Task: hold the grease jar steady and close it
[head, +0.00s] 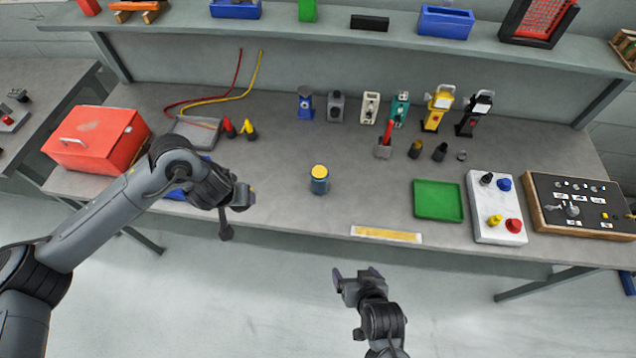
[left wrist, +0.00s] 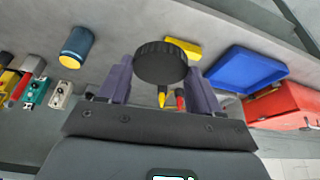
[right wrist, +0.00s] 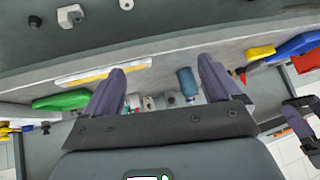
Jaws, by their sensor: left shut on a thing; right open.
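The grease jar (head: 319,183) is a blue cylinder standing upright on the bench, with a yellow top and no lid on it. It also shows in the left wrist view (left wrist: 77,46) and, lying between the finger directions, in the right wrist view (right wrist: 187,84). My left gripper (head: 245,197) is shut on a black ribbed round lid (left wrist: 160,62), left of the jar and apart from it. The lid is hard to make out in the head view. My right gripper (head: 357,273) is open and empty, in front of the bench edge; its fingers (right wrist: 160,75) touch nothing.
A red toolbox (head: 97,140) and a blue tray (left wrist: 243,72) lie on the left. A yellow-white strip (head: 386,234) lies at the front edge. A green tray (head: 438,200) and control panels stand right. Several small tools line the back. The bench around the jar is clear.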

